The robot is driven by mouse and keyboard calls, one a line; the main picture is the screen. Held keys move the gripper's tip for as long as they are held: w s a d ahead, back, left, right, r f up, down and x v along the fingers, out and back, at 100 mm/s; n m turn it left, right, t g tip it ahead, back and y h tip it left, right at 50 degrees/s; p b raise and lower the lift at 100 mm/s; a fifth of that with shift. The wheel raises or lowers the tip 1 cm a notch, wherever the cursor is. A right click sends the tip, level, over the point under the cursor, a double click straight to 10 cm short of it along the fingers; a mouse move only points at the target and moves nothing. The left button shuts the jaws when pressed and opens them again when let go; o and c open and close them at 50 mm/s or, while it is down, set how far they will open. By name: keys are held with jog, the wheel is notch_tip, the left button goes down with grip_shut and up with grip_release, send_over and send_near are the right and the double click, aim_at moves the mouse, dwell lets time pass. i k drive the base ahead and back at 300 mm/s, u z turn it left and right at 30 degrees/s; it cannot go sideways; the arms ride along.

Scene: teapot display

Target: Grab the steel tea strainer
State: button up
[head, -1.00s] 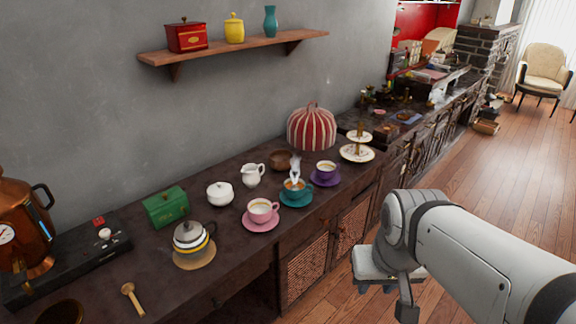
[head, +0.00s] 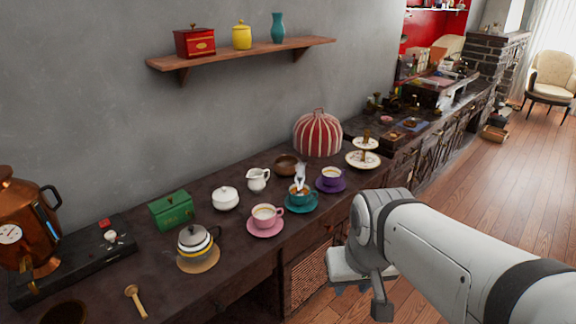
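I cannot make out a steel tea strainer for certain in the head view. A grey-lidded teapot with a yellow band (head: 194,243) stands on a round tan mat (head: 203,264). My gripper (head: 349,287) hangs low in front of the counter's front edge, right of and below the cups. Its fingers are small and dark, so their opening is unclear. No held object shows.
A green tin (head: 172,211), white lidded pot (head: 225,198), white jug (head: 258,180), brown bowl (head: 287,165) and striped cosy (head: 318,134) line the back. A tiered stand (head: 362,159) is at right. A wooden scoop (head: 135,301) and copper urn (head: 28,215) are at left. Open floor lies right.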

aim_at(299, 193)
jog(key=i, duration=0.95)
jog(key=u, duration=0.05)
